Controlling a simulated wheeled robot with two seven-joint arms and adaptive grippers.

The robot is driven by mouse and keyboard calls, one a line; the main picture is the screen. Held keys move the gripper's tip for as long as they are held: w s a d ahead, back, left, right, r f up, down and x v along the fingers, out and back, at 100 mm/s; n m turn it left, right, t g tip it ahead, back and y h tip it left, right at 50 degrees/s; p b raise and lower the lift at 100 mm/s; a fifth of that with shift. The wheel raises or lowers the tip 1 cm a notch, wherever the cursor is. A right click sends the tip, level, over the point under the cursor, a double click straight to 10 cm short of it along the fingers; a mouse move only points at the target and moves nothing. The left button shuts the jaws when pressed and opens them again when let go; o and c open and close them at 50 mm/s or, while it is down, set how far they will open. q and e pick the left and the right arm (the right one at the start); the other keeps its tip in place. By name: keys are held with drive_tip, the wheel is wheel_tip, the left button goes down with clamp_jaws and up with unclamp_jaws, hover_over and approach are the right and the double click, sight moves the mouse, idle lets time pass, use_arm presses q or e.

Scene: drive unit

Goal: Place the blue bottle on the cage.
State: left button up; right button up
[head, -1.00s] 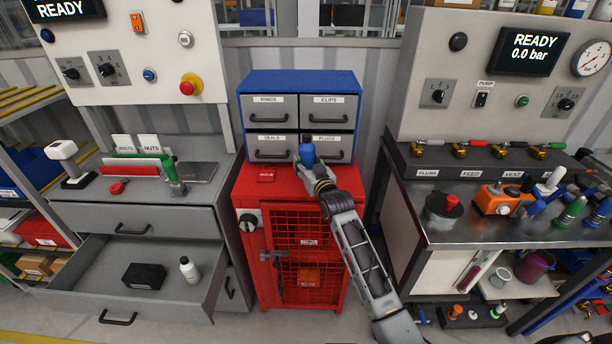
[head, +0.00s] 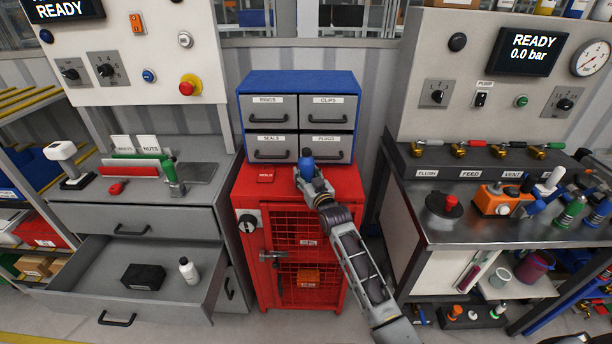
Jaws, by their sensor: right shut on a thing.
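The blue bottle (head: 306,166) with a dark cap is upright in my right gripper (head: 309,177), which is shut on it. It is over the top of the red cage (head: 341,178), a cabinet with mesh doors, in front of the blue drawer unit. The gripper hides the bottle's lower part, so I cannot tell whether its base touches the cage top. My left gripper is not in view.
The blue drawer unit (head: 299,78) stands on the back of the cage. A small red card (head: 265,176) lies on the cage top at left. An open grey drawer (head: 128,262) holds a black box and a white bottle. A steel bench (head: 480,225) stands at right.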

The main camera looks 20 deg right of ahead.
drive_tip(key=shift+f, duration=0.1)
idle(0.3)
drive_tip(key=o, duration=1.2)
drive_tip(key=s+d, duration=0.1)
drive_tip(key=s, duration=1.1)
drive_tip(key=shift+d, duration=0.2)
